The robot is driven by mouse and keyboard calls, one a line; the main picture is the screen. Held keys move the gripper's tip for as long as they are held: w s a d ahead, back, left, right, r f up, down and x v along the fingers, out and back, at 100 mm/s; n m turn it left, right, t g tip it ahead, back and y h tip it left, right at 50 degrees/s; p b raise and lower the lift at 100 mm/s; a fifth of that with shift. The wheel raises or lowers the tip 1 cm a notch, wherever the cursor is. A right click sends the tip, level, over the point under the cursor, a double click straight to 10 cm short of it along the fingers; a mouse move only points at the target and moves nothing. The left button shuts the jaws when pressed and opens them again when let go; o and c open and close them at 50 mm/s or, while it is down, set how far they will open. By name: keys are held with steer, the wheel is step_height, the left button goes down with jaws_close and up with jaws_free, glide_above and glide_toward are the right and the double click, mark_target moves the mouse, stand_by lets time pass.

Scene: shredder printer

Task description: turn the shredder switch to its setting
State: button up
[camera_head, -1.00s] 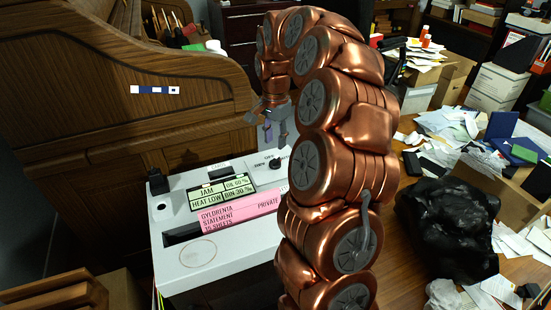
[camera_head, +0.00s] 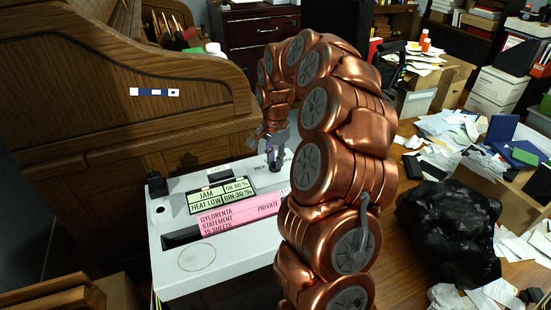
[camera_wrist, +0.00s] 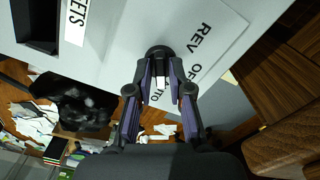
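The shredder (camera_head: 230,262) is a pale grey unit with a small display reading JAM and HEAT LOW. Its dark round switch knob (camera_wrist: 160,52) sits on a plate marked REV and OFF, with another label partly hidden by my fingers. In the head view the knob (camera_head: 275,168) is mostly under my gripper (camera_head: 273,158). In the wrist view my gripper (camera_wrist: 162,68) has its two fingers apart, tips at either side of the knob's near edge. I cannot tell whether they touch it.
A pink sheet (camera_head: 238,214) marked GYLDRENTA STATEMENT stands in the shredder slot. A wooden roll-top desk (camera_head: 120,110) rises close behind and left. A black bag (camera_head: 448,230) and scattered papers lie on the right. A small black part (camera_head: 157,184) stands at the shredder's left corner.

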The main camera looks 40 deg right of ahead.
jaws_close()
steer(key=n+p, duration=0.2)
steer(key=n, duration=0.3)
steer(key=shift+s+r+p, duration=0.1)
steer(key=shift+p, duration=0.3)
steer(key=n+p, duration=0.3)
steer(key=n, duration=0.3)
steer(key=shift+n, duration=0.4)
steer(key=n+p, duration=0.2)
steer(key=n, duration=0.4)
steer(key=shift+p, duration=0.3)
steer(key=n+p, duration=0.2)
steer(key=n, duration=0.4)
